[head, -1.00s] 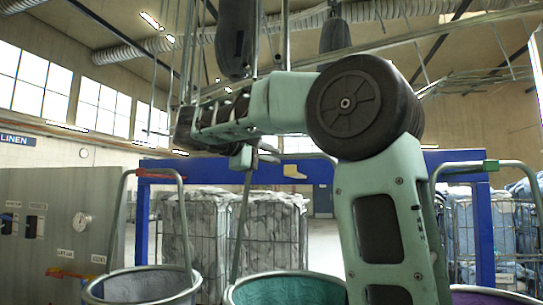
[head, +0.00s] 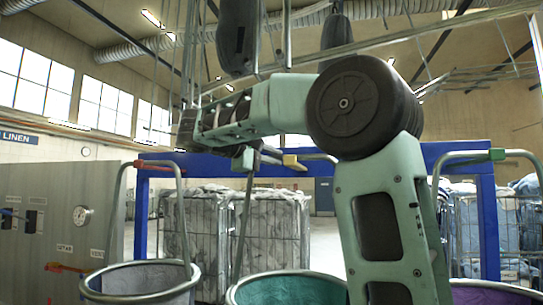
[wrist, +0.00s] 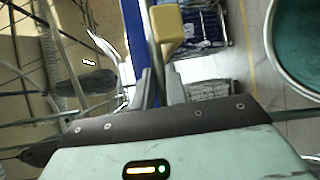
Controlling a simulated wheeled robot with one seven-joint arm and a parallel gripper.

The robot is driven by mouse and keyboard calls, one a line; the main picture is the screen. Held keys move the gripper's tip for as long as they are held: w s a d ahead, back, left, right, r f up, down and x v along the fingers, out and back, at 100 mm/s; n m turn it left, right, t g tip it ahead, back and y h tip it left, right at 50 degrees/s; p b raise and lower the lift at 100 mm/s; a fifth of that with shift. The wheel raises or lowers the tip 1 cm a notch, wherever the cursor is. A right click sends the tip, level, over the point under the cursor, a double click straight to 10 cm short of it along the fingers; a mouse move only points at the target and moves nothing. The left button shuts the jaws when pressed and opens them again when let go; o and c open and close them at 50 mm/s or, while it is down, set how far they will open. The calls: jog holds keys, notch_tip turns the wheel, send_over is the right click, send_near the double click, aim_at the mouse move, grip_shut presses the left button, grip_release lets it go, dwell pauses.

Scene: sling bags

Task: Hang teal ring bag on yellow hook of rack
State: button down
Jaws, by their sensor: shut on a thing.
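The teal ring bag (head: 285,291) hangs below my arm in the head view, its grey handle rising on the left to my gripper (head: 250,158). My gripper is shut on the top of that handle. The yellow hook (head: 293,162) sticks out from the blue rack (head: 410,160), just right of my gripper in the picture. In the wrist view the hook (wrist: 170,25) shows just beyond the fingers (wrist: 157,88), close to the handle, and the teal bag (wrist: 306,45) is at the upper right. I cannot tell whether handle and hook touch.
A grey bag (head: 145,280) hangs from the red hook (head: 145,164) at left. A purple bag (head: 495,292) hangs below the green hook (head: 490,155) at right. Wire linen cages (head: 275,235) stand behind the rack. Grey panels (head: 60,240) stand at far left.

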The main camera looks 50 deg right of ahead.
dwell(0.4)
jog(key=c, duration=1.3)
grip_release()
jog(key=shift+c, duration=0.2)
jog(key=shift+f, duration=0.15)
jog(key=p+v, duration=0.3)
jog(key=v, duration=1.4)
jog(key=shift+a, duration=0.15)
jog(key=shift+w, duration=0.1)
